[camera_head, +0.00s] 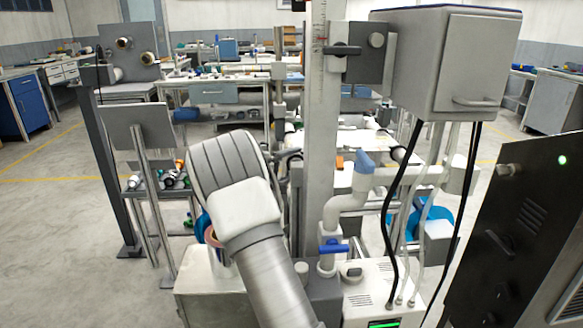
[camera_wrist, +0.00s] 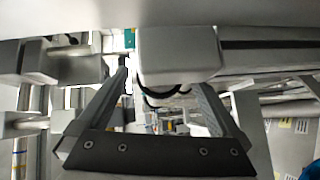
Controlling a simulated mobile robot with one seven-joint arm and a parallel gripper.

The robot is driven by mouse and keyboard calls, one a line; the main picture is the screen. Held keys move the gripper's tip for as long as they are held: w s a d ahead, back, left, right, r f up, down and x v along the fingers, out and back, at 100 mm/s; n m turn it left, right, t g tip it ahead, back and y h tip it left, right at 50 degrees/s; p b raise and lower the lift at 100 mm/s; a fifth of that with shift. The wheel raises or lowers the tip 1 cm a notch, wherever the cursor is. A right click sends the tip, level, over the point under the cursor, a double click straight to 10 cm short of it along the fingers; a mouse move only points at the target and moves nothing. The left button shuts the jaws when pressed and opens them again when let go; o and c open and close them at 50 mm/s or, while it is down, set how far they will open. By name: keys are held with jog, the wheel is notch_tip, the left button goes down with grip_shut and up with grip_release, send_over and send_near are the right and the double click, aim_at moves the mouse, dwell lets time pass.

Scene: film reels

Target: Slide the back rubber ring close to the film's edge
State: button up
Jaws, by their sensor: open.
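In the wrist view my gripper (camera_wrist: 162,82) is open, its two dark fingers spread and pointing away from the camera. A pale grey block (camera_wrist: 178,55) is in view between and above the fingertips. Dark curved bands (camera_wrist: 150,97), which look like black rubber rings, show just under and beside this block, between the fingers. They do not appear gripped. I cannot tell which band is the back ring, and I cannot make out the film's edge. In the head view my arm hides the gripper and the rings.
A grey cabinet (camera_head: 445,65) with hanging black cables stands right of the tall column (camera_head: 322,150). A pipe with a blue valve handle (camera_head: 334,248) is close to the right of my arm. A dark panel (camera_head: 520,240) stands far right. Open floor (camera_head: 70,220) lies left.

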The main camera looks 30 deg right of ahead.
jog(key=shift+c, duration=0.2)
grip_shut()
dwell(0.4)
